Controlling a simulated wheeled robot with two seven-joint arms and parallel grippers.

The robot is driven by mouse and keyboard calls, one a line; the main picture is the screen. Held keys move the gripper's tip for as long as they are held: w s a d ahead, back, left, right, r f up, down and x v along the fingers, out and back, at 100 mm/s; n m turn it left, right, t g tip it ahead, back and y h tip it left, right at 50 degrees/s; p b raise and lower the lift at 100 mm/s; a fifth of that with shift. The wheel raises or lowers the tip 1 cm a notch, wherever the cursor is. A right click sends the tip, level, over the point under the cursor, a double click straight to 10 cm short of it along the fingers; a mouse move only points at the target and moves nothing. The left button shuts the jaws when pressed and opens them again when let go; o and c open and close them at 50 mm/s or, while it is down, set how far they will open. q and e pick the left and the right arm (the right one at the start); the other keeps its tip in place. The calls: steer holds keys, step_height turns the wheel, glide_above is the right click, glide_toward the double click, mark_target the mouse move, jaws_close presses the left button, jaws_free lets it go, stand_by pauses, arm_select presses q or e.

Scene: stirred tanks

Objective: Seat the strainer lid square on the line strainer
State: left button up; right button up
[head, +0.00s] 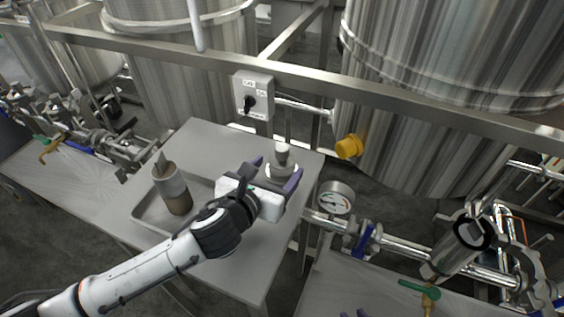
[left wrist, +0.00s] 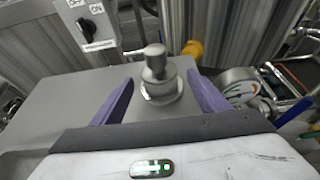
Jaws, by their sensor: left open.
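The strainer lid (head: 283,153), a grey disc with a round knob, sits on the steel table between the fingers of my left gripper (head: 276,171). In the left wrist view the lid (left wrist: 158,82) stands knob up between the open purple fingers (left wrist: 162,88), with a gap on both sides. The line strainer (head: 455,252) is a slanted steel body on the pipe at right. Its dark round mouth faces up and is uncovered, with an open clamp (head: 541,268) beside it.
A tray (head: 146,211) holding a grey and brown cylinder (head: 172,188) is on the steel table (head: 212,139). A pressure gauge (head: 335,198), a blue-handled valve (head: 362,241) and a green-handled valve (head: 420,289) lie along the pipe. A switch box (head: 253,95) hangs on the rail behind.

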mark_target(279, 165)
arm_select(q)
steer(key=x, duration=0.4)
steer(key=shift+w+r, duration=0.1)
steer(key=shift+w, duration=0.15)
steer(key=shift+c, duration=0.5)
steer(key=shift+r, duration=0.1)
steer(key=c, duration=1.3)
